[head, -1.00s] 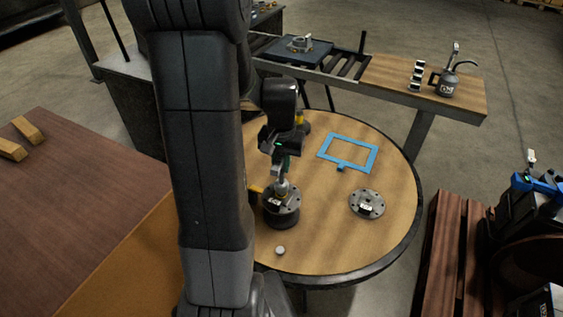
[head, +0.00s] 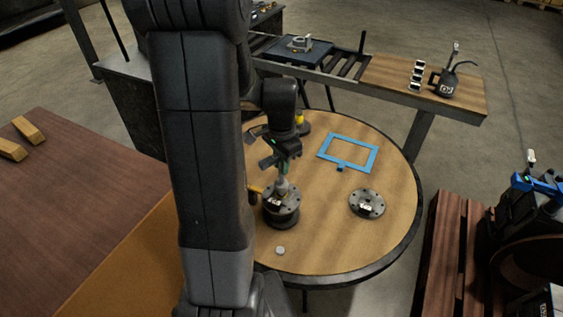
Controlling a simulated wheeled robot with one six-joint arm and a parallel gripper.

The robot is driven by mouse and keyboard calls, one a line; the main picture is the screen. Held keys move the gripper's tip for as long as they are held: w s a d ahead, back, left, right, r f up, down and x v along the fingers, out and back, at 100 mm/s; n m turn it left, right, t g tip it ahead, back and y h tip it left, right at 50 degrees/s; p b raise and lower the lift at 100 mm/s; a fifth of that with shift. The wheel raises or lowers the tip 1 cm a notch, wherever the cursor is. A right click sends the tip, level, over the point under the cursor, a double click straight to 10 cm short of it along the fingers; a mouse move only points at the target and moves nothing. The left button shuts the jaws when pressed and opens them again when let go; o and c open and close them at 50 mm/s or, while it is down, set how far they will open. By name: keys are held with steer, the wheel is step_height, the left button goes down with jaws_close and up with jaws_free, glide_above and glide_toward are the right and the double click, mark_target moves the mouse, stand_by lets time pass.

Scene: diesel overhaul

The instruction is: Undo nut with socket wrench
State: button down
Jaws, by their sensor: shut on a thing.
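My gripper (head: 284,163) is at the left of the round table (head: 320,235), pointing down. It is shut on the socket wrench (head: 283,186), whose lower end stands on top of a dark round cylinder part (head: 281,213). The wrench looks close to upright. The nut is hidden under the wrench's end, so I cannot tell whether the socket sits around it. A small label shows on the front of the part's top.
A flat bolted disc (head: 367,204) and a blue rectangular frame (head: 349,152) lie on the table's right side. A small grey round piece (head: 280,251) lies near the front edge. An oil can (head: 449,83) stands on the bench (head: 428,90) behind.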

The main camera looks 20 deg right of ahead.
steer(key=shift+m, duration=3.3)
